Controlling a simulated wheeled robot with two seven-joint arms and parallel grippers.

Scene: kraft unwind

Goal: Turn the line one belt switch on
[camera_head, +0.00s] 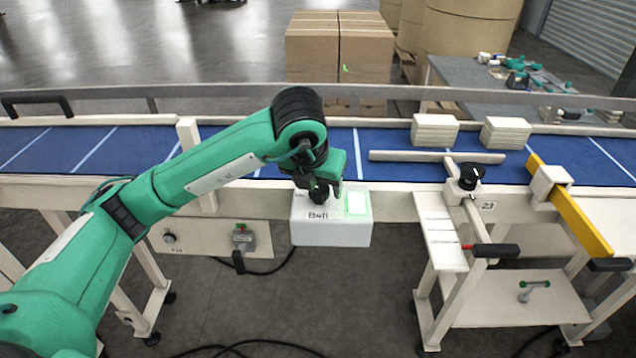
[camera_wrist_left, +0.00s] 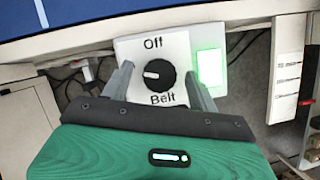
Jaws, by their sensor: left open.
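The belt switch box (camera_head: 331,232) is a white box on the near side of the conveyor, with a lit green panel (camera_head: 357,203) at its right. In the left wrist view, its face (camera_wrist_left: 182,45) reads "Off" above and "Belt" below a round black knob (camera_wrist_left: 161,80). The knob's white mark points left. My left gripper (camera_head: 322,190) is over the box. In the left wrist view its open fingers (camera_wrist_left: 159,75) stand on the left and right of the knob, with gaps visible. Contact cannot be told. My right gripper is not in view.
A panel with a small lever (camera_head: 243,238) is left of the box. A black-knobbed fixture (camera_head: 469,177) and a yellow bar (camera_head: 582,222) are to the right.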

